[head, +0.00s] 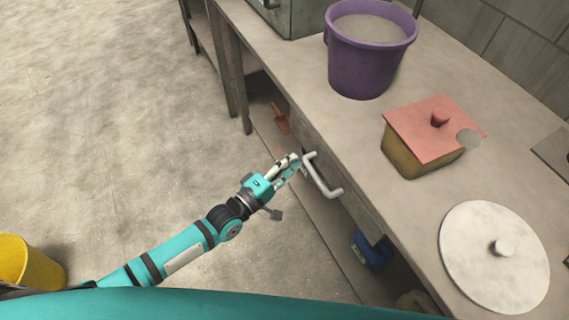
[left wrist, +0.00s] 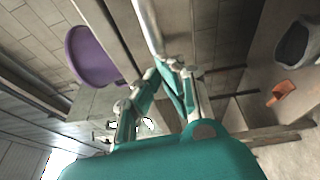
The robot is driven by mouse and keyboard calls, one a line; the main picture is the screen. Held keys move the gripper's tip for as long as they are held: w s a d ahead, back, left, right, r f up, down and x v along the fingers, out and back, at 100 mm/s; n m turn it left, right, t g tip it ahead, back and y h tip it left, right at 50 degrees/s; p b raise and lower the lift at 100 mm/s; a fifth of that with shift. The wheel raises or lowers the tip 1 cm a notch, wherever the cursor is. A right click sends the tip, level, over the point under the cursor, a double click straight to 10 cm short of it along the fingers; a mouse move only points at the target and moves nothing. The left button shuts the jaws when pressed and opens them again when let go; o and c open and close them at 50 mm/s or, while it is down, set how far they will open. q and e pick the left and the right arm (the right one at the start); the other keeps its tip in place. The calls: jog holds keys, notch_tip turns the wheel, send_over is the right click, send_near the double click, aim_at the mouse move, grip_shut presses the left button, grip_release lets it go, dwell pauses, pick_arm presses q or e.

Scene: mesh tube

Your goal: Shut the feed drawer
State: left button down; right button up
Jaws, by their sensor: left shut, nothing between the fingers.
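The feed drawer (head: 358,207) is set under the edge of the worktop, with a pale bar handle (head: 322,182) on its front. Its front looks close to the worktop edge; I cannot tell whether a gap is left. My left gripper (head: 293,162) is shut and empty, just left of the handle's upper end. I cannot tell whether it touches the handle. In the left wrist view the closed fingertips (left wrist: 170,66) are beside a pale bar (left wrist: 149,26), which looks like the handle. My right gripper is not in view.
On the worktop (head: 385,95) stand a purple bucket (head: 365,55), a box with a pink lid (head: 428,130) and a round pale lid (head: 494,257). An orange scoop (head: 281,118) and a blue item (head: 371,251) are below. A yellow bucket (head: 28,265) stands on the otherwise open floor.

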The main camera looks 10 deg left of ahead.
pick_arm(q)
jog(key=v, duration=1.1)
jog(key=shift+s+a+f, duration=0.2)
jog(key=shift+s, duration=0.05)
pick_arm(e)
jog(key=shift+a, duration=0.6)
